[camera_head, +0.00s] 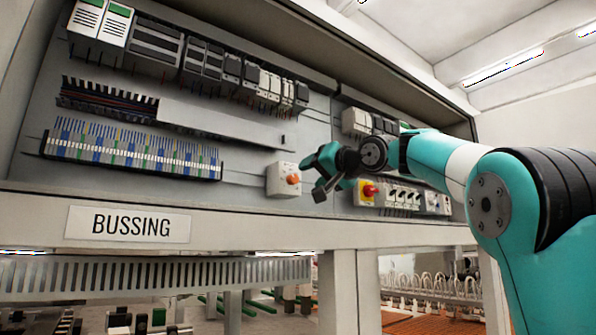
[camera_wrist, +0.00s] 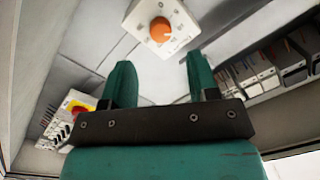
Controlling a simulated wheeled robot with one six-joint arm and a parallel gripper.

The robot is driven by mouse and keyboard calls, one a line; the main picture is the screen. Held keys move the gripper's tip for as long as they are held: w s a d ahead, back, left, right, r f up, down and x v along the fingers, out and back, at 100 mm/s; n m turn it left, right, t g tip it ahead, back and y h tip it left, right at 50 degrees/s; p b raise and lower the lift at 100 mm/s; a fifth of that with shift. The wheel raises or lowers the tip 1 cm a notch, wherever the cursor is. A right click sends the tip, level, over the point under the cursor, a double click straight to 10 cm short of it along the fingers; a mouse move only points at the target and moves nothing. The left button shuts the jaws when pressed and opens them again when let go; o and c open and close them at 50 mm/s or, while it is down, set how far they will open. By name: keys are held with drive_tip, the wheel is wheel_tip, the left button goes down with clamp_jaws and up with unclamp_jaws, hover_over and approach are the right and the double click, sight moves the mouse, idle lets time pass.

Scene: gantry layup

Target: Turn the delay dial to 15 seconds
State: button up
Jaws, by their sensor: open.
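The delay dial is an orange knob (camera_head: 292,179) on a white square box (camera_head: 277,180) fixed to the grey panel. In the wrist view the orange knob (camera_wrist: 161,29) sits near the top middle on its white plate (camera_wrist: 183,17), with small markings around it too blurred to read. My gripper (camera_head: 312,178) is just right of the box in the head view, open and empty. In the wrist view my gripper's green fingers (camera_wrist: 159,63) are spread apart and point toward the knob, with a gap between them and it.
A red button on a yellow plate (camera_head: 369,190) is right of the dial, beside white switches (camera_head: 403,195). Rows of terminals (camera_head: 130,150) and modules (camera_head: 205,58) fill the panel's left and top. The cabinet's lower ledge carries a BUSSING sign (camera_head: 128,225).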

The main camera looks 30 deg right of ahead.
sight(296, 179)
drive_tip(key=w, duration=0.1)
drive_tip(key=w+p, duration=0.1)
drive_tip(key=w, duration=0.1)
drive_tip(key=w+p, duration=0.1)
drive_tip(key=w, duration=0.1)
drive_tip(key=shift+a+r, duration=0.2)
drive_tip(key=shift+a, duration=0.1)
drive_tip(key=shift+w+f, duration=0.2)
drive_tip(key=shift+w, duration=0.45)
drive_tip(key=c, duration=0.9)
drive_tip(key=shift+m, duration=0.4)
drive_tip(key=m+p, duration=0.1)
drive_tip(key=m, duration=0.2)
drive_tip(key=shift+m, duration=0.3)
drive_tip(key=shift+f+m+p, duration=0.1)
drive_tip(key=shift+m+p, duration=0.5)
drive_tip(key=shift+m, duration=1.7)
